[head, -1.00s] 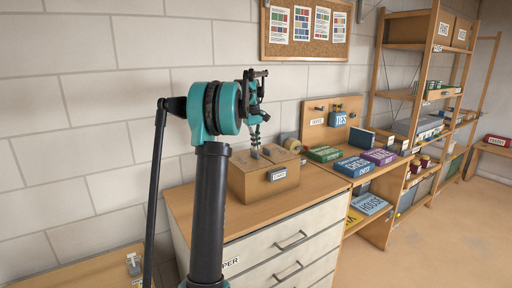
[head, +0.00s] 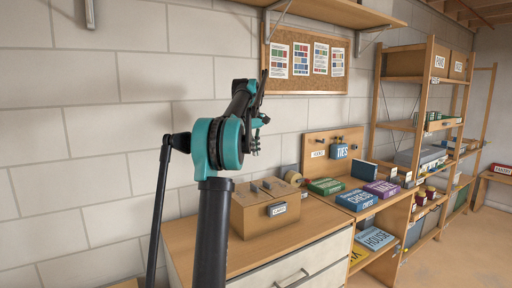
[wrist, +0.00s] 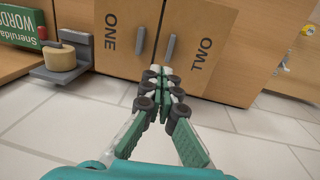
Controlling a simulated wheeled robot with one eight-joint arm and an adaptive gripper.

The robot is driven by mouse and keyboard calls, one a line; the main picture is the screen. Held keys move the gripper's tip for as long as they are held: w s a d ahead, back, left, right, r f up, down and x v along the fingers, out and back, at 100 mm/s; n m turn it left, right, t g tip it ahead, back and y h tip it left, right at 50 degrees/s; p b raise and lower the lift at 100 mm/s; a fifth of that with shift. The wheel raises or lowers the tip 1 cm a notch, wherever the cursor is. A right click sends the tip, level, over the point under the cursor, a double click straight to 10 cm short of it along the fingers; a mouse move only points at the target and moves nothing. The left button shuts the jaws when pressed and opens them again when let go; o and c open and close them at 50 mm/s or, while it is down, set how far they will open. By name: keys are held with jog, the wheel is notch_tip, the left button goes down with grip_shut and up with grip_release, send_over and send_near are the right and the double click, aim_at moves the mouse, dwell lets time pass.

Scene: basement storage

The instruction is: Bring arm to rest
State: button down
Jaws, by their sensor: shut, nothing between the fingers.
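My gripper (head: 256,147) shows in the head view at the end of my teal and black arm, in front of the block wall and above the wooden box on the dresser. It holds nothing. In the wrist view my gripper (wrist: 160,78) has its green and grey fingers together at the tips.
Game boxes, including a blue one (head: 357,200), lie to the right beside a shelf rack (head: 400,126). A wall shelf (head: 330,11) is overhead. A corkboard (head: 305,88) hangs behind.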

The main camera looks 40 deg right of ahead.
jog(key=shift+r, duration=1)
jog(key=w+a+f+t, duration=0.15)
jog(key=a+f, duration=0.35)
jog(key=a, duration=0.5)
jog(key=w+a+f+n, duration=0.1)
jog(key=w+a+f, duration=0.2)
jog(key=a+f, duration=0.5)
jog(key=w+a+f+t, duration=0.1)
jog(key=w+a+f, duration=0.2)
jog(key=a, duration=1)
jog(key=s+a+f+n+t+y, duration=0.1)
jog(key=s+a+f+t, duration=0.1)
jog(key=s+a+f, duration=2)
jog(key=a, duration=0.3)
jog(key=shift+s+f+n, duration=0.25)
jog(key=shift+f+n, duration=0.05)
jog(key=shift+d, duration=0.15)
